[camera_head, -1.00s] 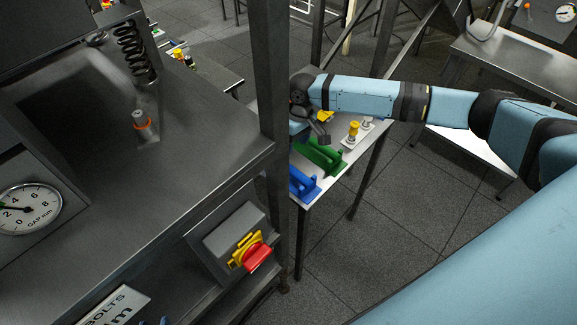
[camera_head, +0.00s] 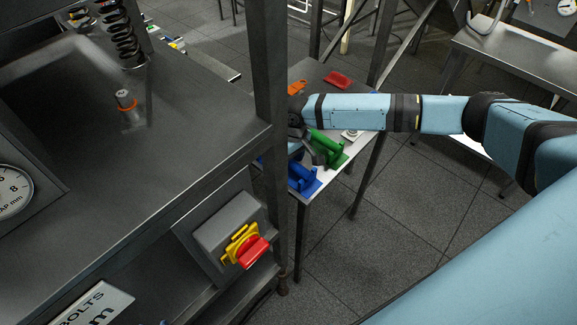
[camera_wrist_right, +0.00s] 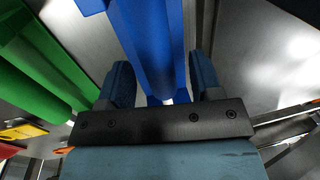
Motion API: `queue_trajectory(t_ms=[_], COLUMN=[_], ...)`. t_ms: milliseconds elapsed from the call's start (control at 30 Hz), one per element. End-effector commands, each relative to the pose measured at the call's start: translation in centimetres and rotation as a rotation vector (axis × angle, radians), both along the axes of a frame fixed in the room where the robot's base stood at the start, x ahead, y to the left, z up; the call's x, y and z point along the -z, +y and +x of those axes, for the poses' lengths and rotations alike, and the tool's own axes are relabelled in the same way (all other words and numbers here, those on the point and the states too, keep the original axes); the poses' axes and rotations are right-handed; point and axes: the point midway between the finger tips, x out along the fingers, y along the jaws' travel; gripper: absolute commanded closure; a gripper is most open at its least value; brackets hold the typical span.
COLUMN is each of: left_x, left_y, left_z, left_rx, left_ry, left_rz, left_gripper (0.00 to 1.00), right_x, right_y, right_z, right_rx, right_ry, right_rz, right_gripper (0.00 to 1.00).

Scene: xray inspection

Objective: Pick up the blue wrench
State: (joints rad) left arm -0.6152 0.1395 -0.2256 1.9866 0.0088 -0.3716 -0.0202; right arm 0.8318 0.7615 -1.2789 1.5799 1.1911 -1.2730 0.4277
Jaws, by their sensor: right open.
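A blue piece (camera_head: 303,181) stands at the near end of the narrow table, in front of a green one of similar shape. I take it for the blue wrench or its holder; no clear wrench outline shows. My right gripper (camera_wrist_right: 162,78) is open, and in the right wrist view the blue piece (camera_wrist_right: 155,35) runs between its two fingers. Gaps show beside the fingers, so they are not closed on it. In the head view the right gripper (camera_head: 312,153) is dark and small, just above and behind the blue piece. My left gripper is not in view.
The green piece (camera_head: 328,148) stands close behind the blue one and shows left in the wrist view (camera_wrist_right: 40,65). A dark post (camera_head: 270,110) and the large bench (camera_head: 190,160) with a red switch (camera_head: 252,252) stand left. A red item (camera_head: 337,79) lies farther back.

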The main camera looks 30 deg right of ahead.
Motion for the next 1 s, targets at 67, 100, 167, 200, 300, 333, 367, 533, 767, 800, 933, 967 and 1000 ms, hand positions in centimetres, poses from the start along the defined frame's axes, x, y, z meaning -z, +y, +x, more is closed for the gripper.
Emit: queue_trajectory(t_ms=[67,100,167,200,300,333,367,533,767,800,933,967,1000], left_x=[-0.2,-0.3,-0.3,-0.4,-0.4,-0.4,-0.4,-0.3,-0.3,-0.2,-0.1,0.0,0.1], left_y=[-0.1,-0.2,-0.2,-0.3,-0.3,-0.3,-0.3,-0.2,-0.1,-0.1,-0.1,-0.1,-0.1], left_z=[0.0,0.0,0.0,0.0,0.0,0.0,0.0,-0.1,-0.1,-0.1,-0.1,-0.1,-0.1], left_rx=[0.001,0.001,0.001,0.001,0.0,0.0,0.0,-0.001,-0.002,-0.002,-0.002,-0.002,-0.003], left_ry=[0.0,-0.001,-0.002,-0.003,-0.003,-0.003,-0.003,-0.004,-0.003,-0.003,-0.002,-0.002,-0.001], left_rz=[-0.002,-0.003,-0.005,-0.005,-0.006,-0.006,-0.006,-0.006,-0.004,-0.004,-0.004,-0.004,-0.005], left_gripper=[0.57,0.57,0.57,0.57,0.57,0.57,0.57,0.57,0.57,0.57,0.57,0.57,0.57], right_x=[-0.2,-0.2,-0.2,-0.2,-0.2,-0.2,-0.2,-0.2,-0.6,-0.8,-2.2,-2.7,-3.4], right_y=[0.0,0.0,0.0,0.0,0.0,0.0,0.0,0.0,0.0,0.0,0.0,0.0,0.0], right_z=[0.0,0.0,0.0,0.0,0.0,0.0,0.0,0.0,0.1,0.1,0.1,0.1,0.1], right_rx=[0.0,0.0,0.0,0.0,0.0,0.0,0.001,0.0,0.0,0.0,0.002,0.001,0.0], right_ry=[0.0,0.0,0.0,0.0,0.0,0.0,0.0,-0.001,-0.002,-0.002,-0.003,-0.003,-0.003], right_rz=[0.0,0.0,0.0,0.0,0.0,0.0,0.0,0.0,0.002,0.002,0.002,0.002,0.001], right_gripper=[0.41,0.41,0.48,0.57,0.8,0.87,0.94,1.0,1.0,1.0,1.0,1.0,1.0])
